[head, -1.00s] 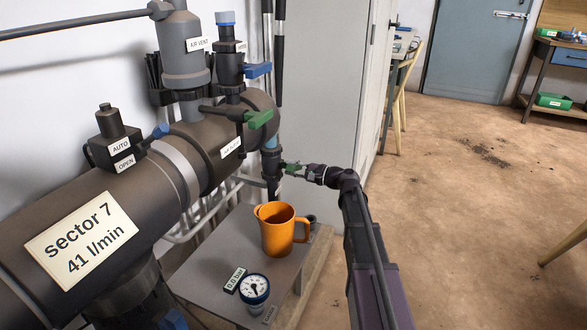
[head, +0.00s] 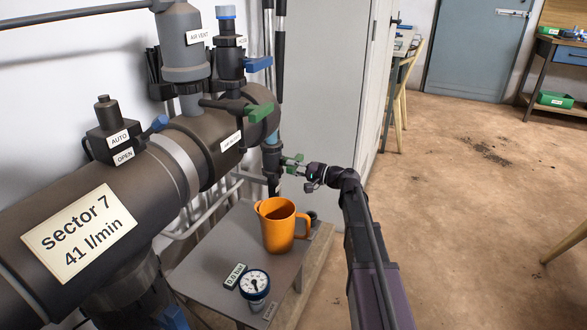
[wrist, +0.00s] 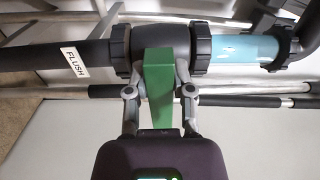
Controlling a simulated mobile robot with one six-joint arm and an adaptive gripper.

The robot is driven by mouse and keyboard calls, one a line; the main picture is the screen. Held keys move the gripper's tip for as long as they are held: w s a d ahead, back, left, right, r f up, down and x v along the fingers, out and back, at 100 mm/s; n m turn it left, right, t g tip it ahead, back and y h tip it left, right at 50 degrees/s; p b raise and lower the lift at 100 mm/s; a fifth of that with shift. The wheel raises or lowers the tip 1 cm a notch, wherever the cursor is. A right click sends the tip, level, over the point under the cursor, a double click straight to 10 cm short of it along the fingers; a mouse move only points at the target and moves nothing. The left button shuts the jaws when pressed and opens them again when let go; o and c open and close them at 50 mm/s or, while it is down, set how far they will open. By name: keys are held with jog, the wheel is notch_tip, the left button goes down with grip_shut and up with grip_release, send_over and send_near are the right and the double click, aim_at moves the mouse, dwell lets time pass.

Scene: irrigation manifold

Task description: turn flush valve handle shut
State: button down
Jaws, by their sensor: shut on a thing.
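The flush valve sits in a dark pipe marked FLUSH (wrist: 75,62). Its green handle (wrist: 159,85) stands across the pipe in the wrist view, with a light-blue pipe piece (wrist: 240,50) to the right. My gripper (wrist: 159,95) has one finger on each side of the handle and is shut on it. In the head view the green handle (head: 293,161) is small and partly hidden by my gripper (head: 297,168), which reaches it from the right, below the big manifold pipe's end.
An orange jug (head: 279,226) and a pressure gauge (head: 254,284) stand on a grey tabletop (head: 215,255) below the valve. Another green handle (head: 260,113) and a blue handle (head: 258,64) are above. A tall grey cabinet (head: 325,80) stands behind. Floor at right is open.

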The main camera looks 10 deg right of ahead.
jog(key=shift+s+a, duration=0.15)
jog(key=shift+c, duration=2.4)
grip_release()
jog(key=shift+d, duration=0.2)
jog(key=v, duration=1.1)
jog(key=shift+s+d, duration=0.25)
